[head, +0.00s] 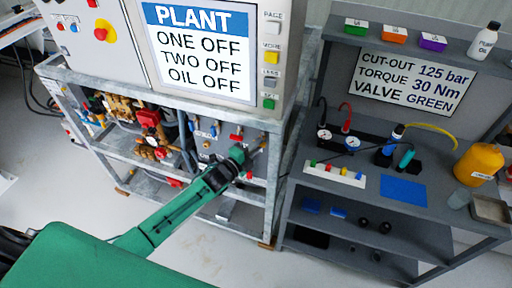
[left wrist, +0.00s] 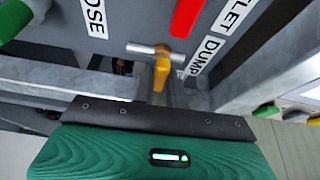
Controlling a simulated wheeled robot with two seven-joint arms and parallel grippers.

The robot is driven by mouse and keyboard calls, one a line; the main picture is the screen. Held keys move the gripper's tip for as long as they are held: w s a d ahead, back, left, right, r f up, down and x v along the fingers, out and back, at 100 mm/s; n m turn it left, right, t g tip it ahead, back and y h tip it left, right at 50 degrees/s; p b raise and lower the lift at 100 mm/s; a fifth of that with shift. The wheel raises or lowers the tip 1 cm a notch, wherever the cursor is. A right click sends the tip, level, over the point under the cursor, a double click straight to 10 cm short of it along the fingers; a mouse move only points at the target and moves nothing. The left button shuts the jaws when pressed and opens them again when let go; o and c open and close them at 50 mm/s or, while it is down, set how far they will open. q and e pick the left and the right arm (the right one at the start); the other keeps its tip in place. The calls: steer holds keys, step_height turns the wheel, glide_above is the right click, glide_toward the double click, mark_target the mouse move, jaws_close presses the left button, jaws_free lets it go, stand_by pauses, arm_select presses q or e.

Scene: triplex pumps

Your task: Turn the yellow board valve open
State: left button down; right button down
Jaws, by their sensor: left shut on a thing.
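The yellow board valve (left wrist: 162,72) shows in the left wrist view as a yellow lever on a silver stem, below the grey board and beside the DUMP label (left wrist: 206,54). In the head view my left gripper (head: 240,157) reaches the lower right of the plant's board and hides most of the valve there. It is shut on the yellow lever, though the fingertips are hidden. My right gripper is in neither view.
The metal frame (head: 272,190) surrounds the board. A grey bench (head: 345,190) with gauges and a yellow container (head: 478,163) stands right.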

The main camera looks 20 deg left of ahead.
arm_select(q)
steer(key=n+t+y+b, duration=0.2)
steer(key=n+b, duration=0.1)
steer(key=n, duration=0.4)
steer(key=n+t+y+b, duration=0.2)
steer(key=n+b, duration=0.1)
steer(key=n, duration=0.4)
steer(key=n+t+y+b, duration=0.1)
steer(key=n+y+b, duration=0.1)
steer(key=n, duration=0.6)
steer(key=shift+d+f+t+y+b, duration=0.3)
steer(key=shift+f+t+b, duration=0.1)
steer(key=shift+b, duration=0.2)
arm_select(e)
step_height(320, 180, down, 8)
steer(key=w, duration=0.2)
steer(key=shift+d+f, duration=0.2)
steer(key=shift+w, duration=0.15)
